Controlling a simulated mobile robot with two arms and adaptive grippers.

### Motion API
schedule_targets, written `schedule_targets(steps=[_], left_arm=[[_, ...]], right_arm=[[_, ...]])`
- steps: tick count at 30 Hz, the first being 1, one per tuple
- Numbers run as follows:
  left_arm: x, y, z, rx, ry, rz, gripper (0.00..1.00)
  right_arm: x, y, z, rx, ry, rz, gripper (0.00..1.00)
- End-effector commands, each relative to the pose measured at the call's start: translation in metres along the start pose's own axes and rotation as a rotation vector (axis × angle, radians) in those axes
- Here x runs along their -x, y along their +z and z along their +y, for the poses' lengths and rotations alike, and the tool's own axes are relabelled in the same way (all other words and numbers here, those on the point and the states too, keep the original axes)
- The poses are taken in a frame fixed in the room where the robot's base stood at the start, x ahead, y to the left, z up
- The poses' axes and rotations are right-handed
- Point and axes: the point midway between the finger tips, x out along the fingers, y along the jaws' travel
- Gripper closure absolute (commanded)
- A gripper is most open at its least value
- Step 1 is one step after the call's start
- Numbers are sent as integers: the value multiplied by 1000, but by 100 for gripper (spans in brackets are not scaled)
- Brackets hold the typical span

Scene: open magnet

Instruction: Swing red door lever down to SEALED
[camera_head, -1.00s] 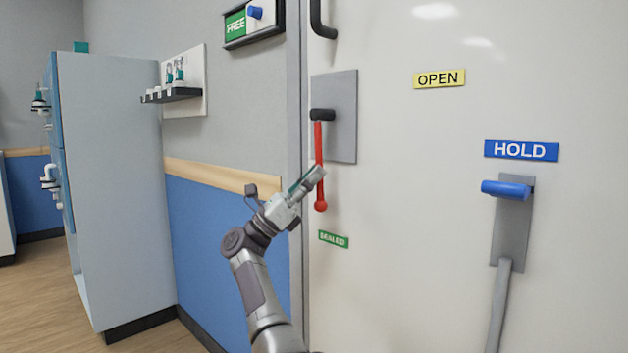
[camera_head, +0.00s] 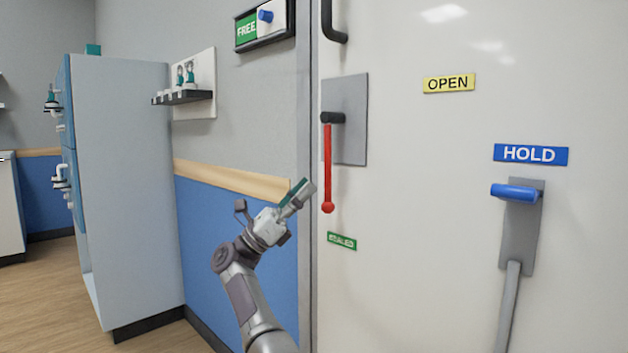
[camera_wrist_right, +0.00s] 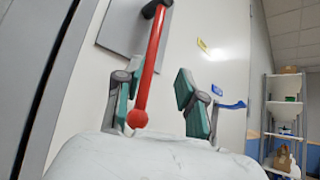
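The red door lever (camera_head: 328,170) hangs nearly straight down from its dark pivot on a grey plate (camera_head: 350,110) on the white door. Its ball end points down toward the green SEALED label (camera_head: 341,241), a little above it. My right gripper (camera_head: 302,191) is just left of the lever in the head view, apart from it in the picture. In the right wrist view my right gripper (camera_wrist_right: 155,92) has its green-padded fingers spread, with the lever (camera_wrist_right: 150,65) showing beyond and between them, nearer the left finger. The fingers are not closed on it. My left gripper is out of view.
A yellow OPEN label (camera_head: 449,84) is up and right of the lever. A blue handle (camera_head: 514,193) under a HOLD sign (camera_head: 531,154) is farther right. A dark door handle (camera_head: 333,25) is above, and a cabinet (camera_head: 122,190) stands left.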

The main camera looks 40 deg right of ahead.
Motion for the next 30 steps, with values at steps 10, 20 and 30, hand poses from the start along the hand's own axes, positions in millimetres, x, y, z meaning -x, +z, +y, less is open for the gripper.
schedule_targets(steps=[10,20,30], left_arm=[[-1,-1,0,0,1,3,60],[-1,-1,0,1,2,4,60],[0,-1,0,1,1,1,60]], right_arm=[[33,2,0,-2,1,-1,61],[34,2,0,-3,0,-1,61],[46,-6,-6,42,-1,-62,61]])
